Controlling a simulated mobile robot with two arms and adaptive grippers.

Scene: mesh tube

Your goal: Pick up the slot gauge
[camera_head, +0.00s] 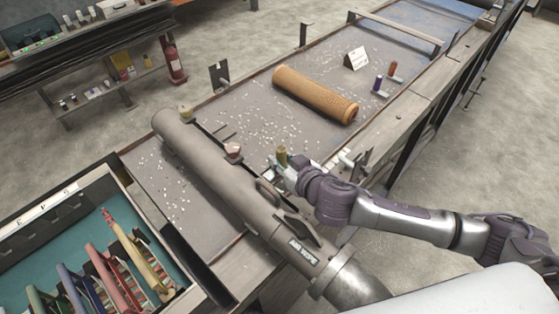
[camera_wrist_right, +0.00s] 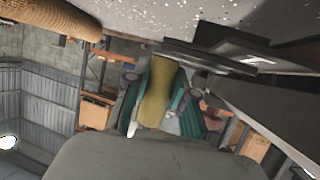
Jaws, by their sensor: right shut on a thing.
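The slot gauge, as far as I can tell, is the small olive-yellow handled piece (camera_head: 282,155) at my right gripper (camera_head: 284,167). In the right wrist view its yellow handle (camera_wrist_right: 157,92) sits between the two teal-padded fingers (camera_wrist_right: 157,112). The right gripper is shut on it, just above the bench and to the right of the large grey tube. The rest of the gauge, beyond the handle, is hidden. My left gripper is not in view.
A long grey tube (camera_head: 218,172) lies across the bench, close to my right gripper. An orange mesh roll (camera_head: 315,94) lies farther back. Purple (camera_head: 377,83) and orange (camera_head: 392,69) handled pieces stand near the right edge. A teal-lined tray (camera_head: 75,232) holds coloured tools at lower left.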

